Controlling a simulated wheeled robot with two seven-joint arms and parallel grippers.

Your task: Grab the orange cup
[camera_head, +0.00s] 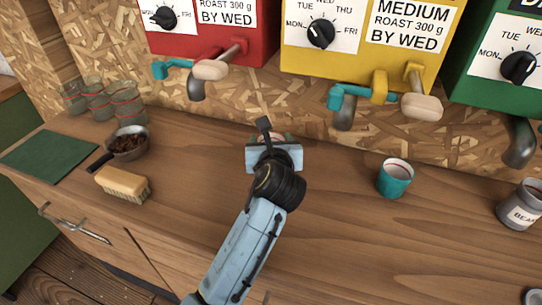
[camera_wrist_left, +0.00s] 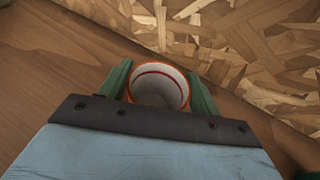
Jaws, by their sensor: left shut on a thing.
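The orange cup (camera_wrist_left: 160,92) stands upright on the wooden counter, white inside with a red line below its orange rim. It is between the two green fingers of my left gripper (camera_wrist_left: 160,76), which is shut on its sides. In the head view my left gripper (camera_head: 270,142) is at the middle of the counter near the back wall, and its wrist hides most of the cup. My right gripper is not in view.
A teal cup (camera_head: 395,178) and a grey bean tin (camera_head: 520,205) stand to the right. A brush (camera_head: 123,183), a pan of beans (camera_head: 127,145), glass jars (camera_head: 100,100) and a green mat (camera_head: 50,152) are left. Red, yellow and green dispensers (camera_head: 370,60) overhang the back.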

